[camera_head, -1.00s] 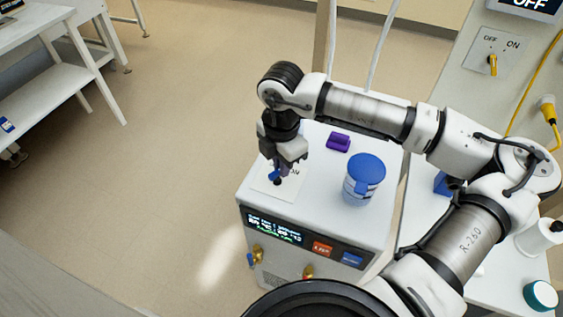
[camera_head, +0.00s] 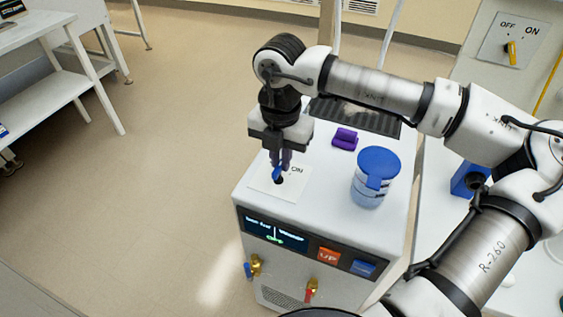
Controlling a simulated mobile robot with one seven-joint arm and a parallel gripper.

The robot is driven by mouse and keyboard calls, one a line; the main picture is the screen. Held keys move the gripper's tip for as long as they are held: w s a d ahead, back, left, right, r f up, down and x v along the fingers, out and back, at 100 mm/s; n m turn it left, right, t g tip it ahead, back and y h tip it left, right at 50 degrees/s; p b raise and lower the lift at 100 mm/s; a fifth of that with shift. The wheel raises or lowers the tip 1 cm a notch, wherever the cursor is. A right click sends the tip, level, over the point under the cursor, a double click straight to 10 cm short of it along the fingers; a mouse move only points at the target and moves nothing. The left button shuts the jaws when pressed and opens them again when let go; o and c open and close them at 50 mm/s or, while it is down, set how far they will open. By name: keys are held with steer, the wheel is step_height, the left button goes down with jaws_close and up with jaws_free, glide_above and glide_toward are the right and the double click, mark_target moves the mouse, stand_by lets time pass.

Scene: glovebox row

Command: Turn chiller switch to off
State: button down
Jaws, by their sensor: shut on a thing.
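The chiller (camera_head: 322,222) is a white box with a dark front display (camera_head: 275,233). On the left of its top is a white switch plate (camera_head: 262,181) with "ON" readable at its right; the other lettering is hidden. My gripper (camera_head: 281,163) points down from above and is shut on the lever. The fingers hide part of the lever, so its exact angle is hard to tell. The display shows small text, with a green line below that I cannot read surely.
On the chiller top are a blue-lidded jar (camera_head: 368,190) and a purple object (camera_head: 344,139). A wall switch plate (camera_head: 511,40) with a yellow lever is at top right. Floor to the left is clear.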

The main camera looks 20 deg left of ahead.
mark_target(280, 163)
stand_by(0.3)
steer(key=c, duration=1.5)
jaws_free()
step_height(280, 163, up, 14)
steer(key=shift+f+b, duration=0.1)
steer(key=shift+b, duration=0.55)
steer(key=shift+s, duration=0.1)
